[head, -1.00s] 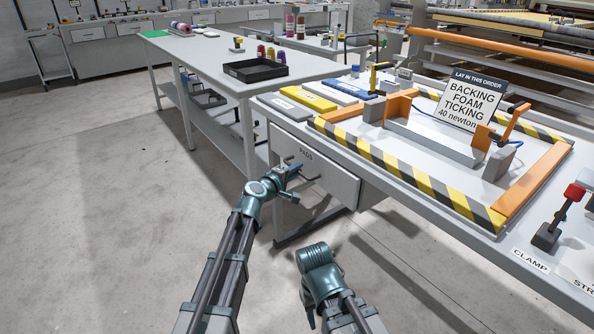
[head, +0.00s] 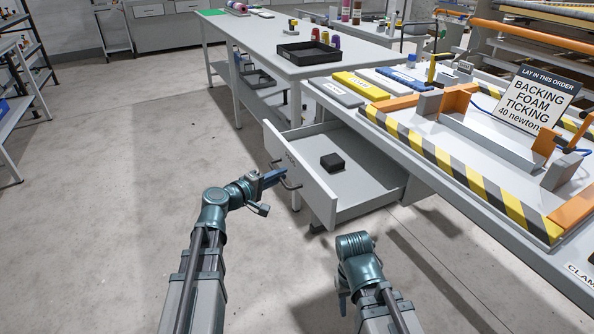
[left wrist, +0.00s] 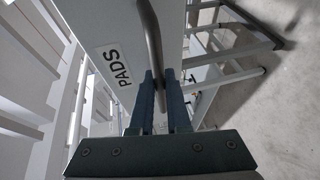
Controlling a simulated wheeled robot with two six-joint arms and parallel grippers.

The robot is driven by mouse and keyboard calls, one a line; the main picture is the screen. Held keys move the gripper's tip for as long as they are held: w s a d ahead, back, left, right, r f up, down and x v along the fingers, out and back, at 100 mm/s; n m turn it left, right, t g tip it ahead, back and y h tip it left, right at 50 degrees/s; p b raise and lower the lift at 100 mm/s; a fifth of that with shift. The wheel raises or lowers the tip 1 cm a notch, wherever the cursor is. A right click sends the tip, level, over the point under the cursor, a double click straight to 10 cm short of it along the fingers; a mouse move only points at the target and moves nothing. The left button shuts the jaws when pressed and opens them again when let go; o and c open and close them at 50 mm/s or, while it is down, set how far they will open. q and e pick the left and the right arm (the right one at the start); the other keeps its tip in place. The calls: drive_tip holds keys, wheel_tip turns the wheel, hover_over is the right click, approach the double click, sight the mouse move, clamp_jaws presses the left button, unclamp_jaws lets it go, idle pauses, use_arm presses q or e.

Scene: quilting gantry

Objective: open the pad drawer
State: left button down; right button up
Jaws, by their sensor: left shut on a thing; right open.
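The pad drawer (head: 302,180) stands pulled well out from under the workbench. Its inside shows, with one small black block (head: 333,161) on its floor. My left gripper (head: 277,177) is at the drawer's front, shut on the drawer handle (head: 291,181). In the left wrist view the fingers (left wrist: 160,95) close around the dark bar handle (left wrist: 153,40), beside the front panel marked PADS (left wrist: 116,66). My right gripper (head: 347,296) is low in front of the drawer, apart from it; its fingers are mostly hidden behind its own wrist.
The workbench (head: 430,185) above the drawer carries a striped frame, orange corner pieces and a sign (head: 536,98). A grey table (head: 262,58) with a black tray (head: 309,53) stands behind. A shelf rack (head: 25,75) is at far left. The floor in front is clear.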

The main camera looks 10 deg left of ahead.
use_arm(q)
drive_tip(key=shift+s+a, duration=0.45)
drive_tip(key=shift+a, duration=0.2)
drive_tip(key=shift+s+a, duration=0.45)
drive_tip(key=shift+a, duration=0.2)
drive_tip(key=c, duration=0.9)
unclamp_jaws()
drive_tip(key=shift+s, duration=0.1)
